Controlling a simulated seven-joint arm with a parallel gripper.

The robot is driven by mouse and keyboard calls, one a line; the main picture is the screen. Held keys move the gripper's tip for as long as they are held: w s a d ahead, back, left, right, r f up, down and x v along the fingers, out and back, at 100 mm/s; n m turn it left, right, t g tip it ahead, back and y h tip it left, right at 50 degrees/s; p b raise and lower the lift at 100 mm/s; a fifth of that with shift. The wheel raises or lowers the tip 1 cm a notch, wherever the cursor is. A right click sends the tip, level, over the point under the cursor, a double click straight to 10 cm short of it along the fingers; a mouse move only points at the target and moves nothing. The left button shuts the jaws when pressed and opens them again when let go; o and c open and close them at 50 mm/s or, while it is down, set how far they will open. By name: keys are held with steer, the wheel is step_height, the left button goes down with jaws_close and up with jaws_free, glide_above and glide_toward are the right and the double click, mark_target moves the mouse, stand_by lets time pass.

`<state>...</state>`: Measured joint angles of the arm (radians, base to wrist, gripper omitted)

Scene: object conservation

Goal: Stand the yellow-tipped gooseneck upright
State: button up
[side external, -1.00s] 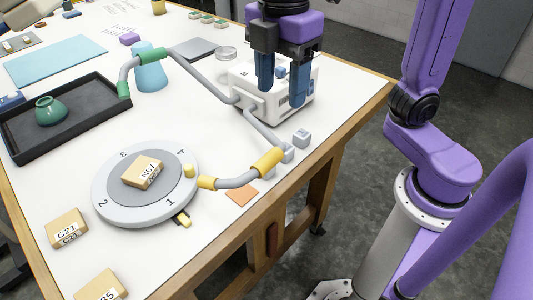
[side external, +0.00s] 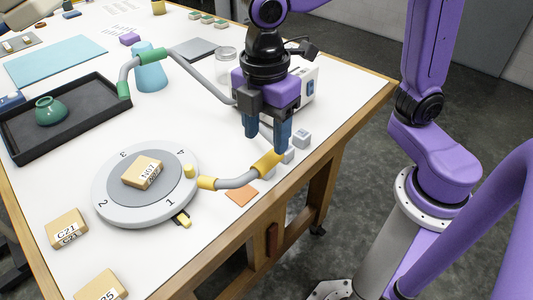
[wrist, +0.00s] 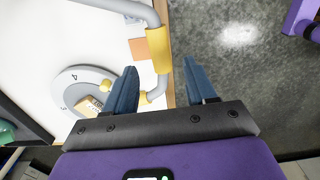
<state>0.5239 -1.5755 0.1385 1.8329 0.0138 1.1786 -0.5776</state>
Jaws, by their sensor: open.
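The yellow-tipped gooseneck is a grey bent tube with a yellow sleeve (side external: 268,163) at its bend and a yellow end band (side external: 207,183). It lies low along the table's near edge, its end beside the turntable. In the wrist view its yellow sleeve (wrist: 158,50) shows just beyond and between my fingertips. My gripper (side external: 267,143) is open, pointing down, with its blue fingers close above the sleeve. In the wrist view my gripper (wrist: 160,66) holds nothing. Whether a finger touches the tube I cannot tell. My fingers hide part of the grey tube behind.
A green-banded gooseneck (side external: 200,75) arches behind, near a light-blue cup (side external: 151,74). A white device (side external: 305,85) stands behind my gripper. A round turntable (side external: 120,208) bears a labelled block (side external: 142,172). Small grey cubes (side external: 302,138) lie at right. A dark tray (side external: 85,125) is at left.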

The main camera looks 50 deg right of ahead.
mark_target(267, 157)
steer(key=shift+f, duration=2.95)
jaws_close()
